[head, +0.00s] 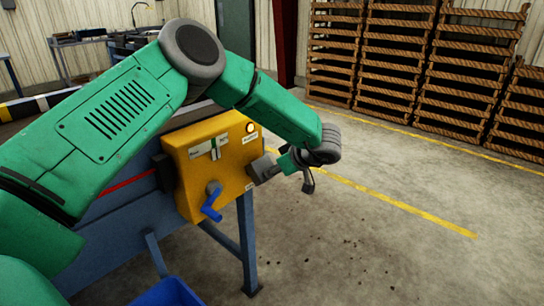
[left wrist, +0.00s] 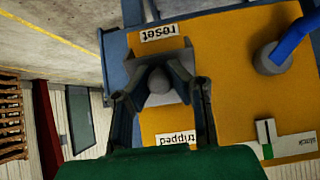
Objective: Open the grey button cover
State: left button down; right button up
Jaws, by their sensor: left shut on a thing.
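The grey button cover (head: 262,168) is on the right edge of the yellow control box (head: 222,172) in the head view. In the left wrist view, the grey cover (left wrist: 160,62) sits between the "reset" and "tripped" labels. A rounded grey knob (left wrist: 159,82) shows in front of it between my fingers. My left gripper (head: 282,163) is at the cover, and its dark fingers (left wrist: 160,74) are closed in around the grey part. The fingers partly hide the cover, and I cannot tell its exact angle. My right gripper is in neither view.
A blue crank (head: 212,203) sticks out low on the box front. A white slider scale (head: 209,147) and a round lit button (head: 250,127) are above it. A blue frame leg (head: 247,240) stands below. Floor to the right is clear; stacked wooden crates (head: 400,65) stand behind.

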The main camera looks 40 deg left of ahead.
aim_at(265, 167)
pick_arm(q)
jog(key=r+h+p, duration=0.1)
jog(key=h+p, duration=0.1)
jog(key=p, duration=0.1)
jog(key=r+h+p, duration=0.1)
jog(key=r+p, duration=0.1)
jog(key=p, duration=0.1)
jog(key=a+r+h+p, duration=0.1)
jog(key=h+p, duration=0.1)
jog(key=p, duration=0.1)
jog(key=shift+w+r+h, duration=0.2)
jog(key=shift+r+h, duration=0.05)
jog(key=shift+h, duration=0.05)
jog(key=shift+a+r+g+h+p, duration=0.15)
jog(key=shift+a+r+h+p, duration=0.1)
jog(key=shift+h+p, duration=0.3)
jog(key=shift+a+r+g+h+p, duration=0.1)
jog(key=shift+r+g+h+p, duration=0.15)
jog(key=shift+h, duration=0.4)
jog(key=shift+w+a+r+h, duration=0.1)
jog(key=shift+a+r+h, duration=0.15)
jog(key=shift+h, duration=0.35)
jog(key=shift+a+r+h, duration=0.2)
jog(key=shift+a+h, duration=0.05)
jog(key=shift+h, duration=0.35)
jog(key=c, duration=1.4)
grip_release()
jog(key=shift+a+f, duration=0.1)
jog(key=shift+f, duration=0.05)
